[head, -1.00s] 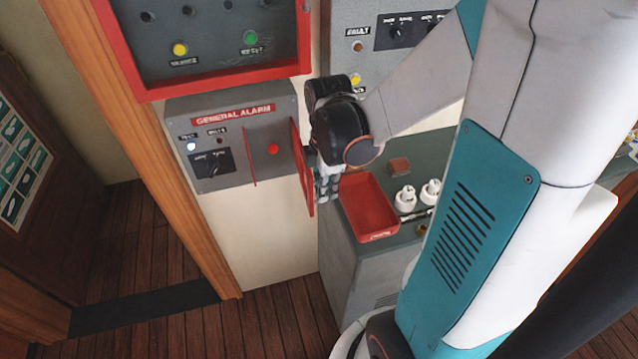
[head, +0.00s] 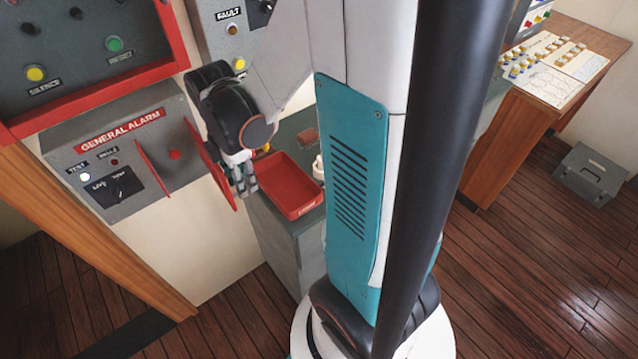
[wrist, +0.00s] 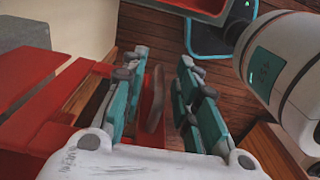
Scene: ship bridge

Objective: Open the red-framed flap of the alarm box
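The grey alarm box (head: 104,178), labelled GENERAL ALARM, is on the wall at the left of the head view.
A red tray (head: 288,188) lies on the grey cabinet (head: 275,235) just right of my gripper. A red-framed panel (head: 90,95) hangs above the alarm box. A wooden desk (head: 535,110) and a grey case (head: 590,175) are at the right.

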